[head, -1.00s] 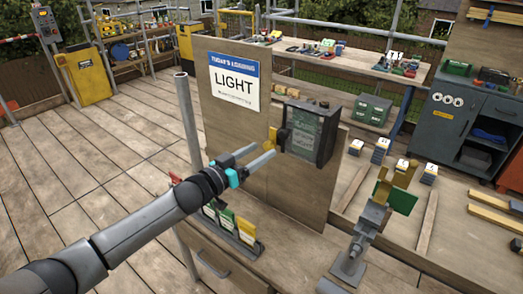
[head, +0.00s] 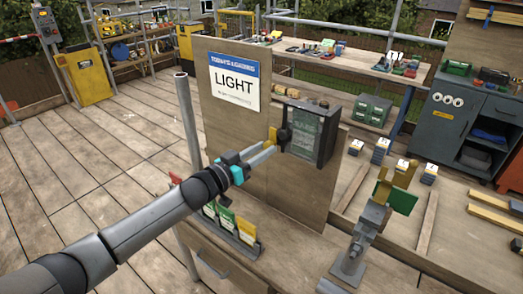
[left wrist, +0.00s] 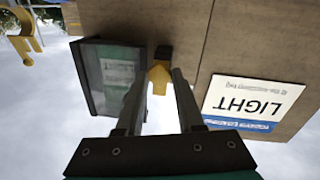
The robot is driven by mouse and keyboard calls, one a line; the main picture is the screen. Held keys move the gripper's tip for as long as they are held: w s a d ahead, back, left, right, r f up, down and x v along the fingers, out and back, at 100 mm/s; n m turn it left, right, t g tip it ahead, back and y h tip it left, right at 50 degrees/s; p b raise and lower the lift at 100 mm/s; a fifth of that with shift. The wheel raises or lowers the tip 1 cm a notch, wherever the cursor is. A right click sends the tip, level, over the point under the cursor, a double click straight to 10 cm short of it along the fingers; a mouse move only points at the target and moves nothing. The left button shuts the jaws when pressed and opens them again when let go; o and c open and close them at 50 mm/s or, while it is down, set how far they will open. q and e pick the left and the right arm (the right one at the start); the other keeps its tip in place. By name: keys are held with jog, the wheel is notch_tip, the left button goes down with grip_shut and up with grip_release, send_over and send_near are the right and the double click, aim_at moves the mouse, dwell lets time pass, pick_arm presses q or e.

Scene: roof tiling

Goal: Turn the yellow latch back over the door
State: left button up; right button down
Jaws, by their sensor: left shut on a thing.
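The yellow latch (head: 272,135) is at the left side of a dark box with a clear-looking door (head: 307,132), mounted on an upright wooden board. In the left wrist view, which is upside down, the latch (left wrist: 160,76) points away from its black mount toward my gripper, beside the door (left wrist: 116,72) rather than across it. My left gripper (head: 270,146) is shut on the latch, its two fingers on either side of it in the left wrist view (left wrist: 158,92). My right gripper is not in view.
A white and blue LIGHT sign (head: 234,82) is on the board (head: 283,195) to the left of the box. A rack of coloured cards (head: 233,232) stands below on the bench. A grey stand (head: 362,238) with a green plate is at the right.

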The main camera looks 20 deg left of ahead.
pick_arm(q)
grip_shut()
jog(key=shift+m, duration=0.3)
jog(key=m+p, duration=0.2)
jog(key=m, duration=0.1)
jog(key=shift+r, duration=0.2)
jog(key=m+p, duration=0.2)
jog(key=m, duration=0.2)
jog(key=shift+g+y, duration=0.3)
jog(key=m+p, duration=0.1)
jog(key=m, duration=0.3)
jog(key=shift+d+m+y, duration=0.1)
jog(key=shift+m+y, duration=0.2)
jog(key=m, duration=0.4)
jog(key=shift+y, duration=0.4)
jog(key=shift+m, duration=0.4)
jog(key=o, duration=0.9)
grip_release()
